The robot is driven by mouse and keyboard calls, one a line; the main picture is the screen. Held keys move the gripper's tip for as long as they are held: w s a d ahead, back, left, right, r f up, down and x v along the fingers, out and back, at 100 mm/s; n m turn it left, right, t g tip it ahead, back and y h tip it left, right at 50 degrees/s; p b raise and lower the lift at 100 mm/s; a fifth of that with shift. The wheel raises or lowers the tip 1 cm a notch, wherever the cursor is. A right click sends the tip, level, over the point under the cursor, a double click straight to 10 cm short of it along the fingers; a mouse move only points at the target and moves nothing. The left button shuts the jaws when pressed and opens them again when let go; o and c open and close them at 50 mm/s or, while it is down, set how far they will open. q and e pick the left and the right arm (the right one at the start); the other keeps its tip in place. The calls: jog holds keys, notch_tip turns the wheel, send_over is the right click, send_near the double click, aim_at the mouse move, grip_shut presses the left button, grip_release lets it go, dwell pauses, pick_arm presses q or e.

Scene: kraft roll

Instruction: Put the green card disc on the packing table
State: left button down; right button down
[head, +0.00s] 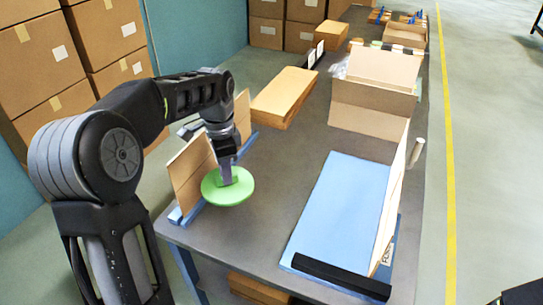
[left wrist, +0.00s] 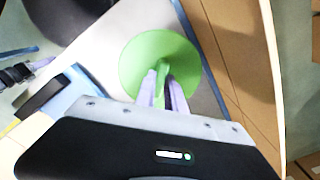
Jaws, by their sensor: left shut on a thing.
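The green card disc (head: 228,192) is at the near left part of the grey packing table (head: 275,175). My left gripper (head: 227,177) points down at the disc. In the left wrist view the two pale fingers (left wrist: 163,80) are shut on a green upright piece in the middle of the disc (left wrist: 140,62). The disc looks roughly level and close to the tabletop; I cannot tell whether it touches it.
A brown board (head: 190,172) stands in a blue holder just left of the disc. A blue mat (head: 338,205) with a dark bar (head: 335,278) and an upright board (head: 391,205) lies at right. Flat cardboard (head: 283,95) and an open carton (head: 372,105) are farther back. Grey tabletop between disc and mat is clear.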

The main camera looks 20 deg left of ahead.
aim_at(228, 189)
pick_arm(q)
jog(key=shift+f, duration=3.1)
jog(key=shift+f, duration=0.1)
jog(key=shift+f, duration=1.75)
jog(key=shift+f, duration=0.15)
jog(key=c, duration=1.4)
grip_release()
notch_tip(228, 189, up, 12)
jog(key=shift+r, duration=0.15)
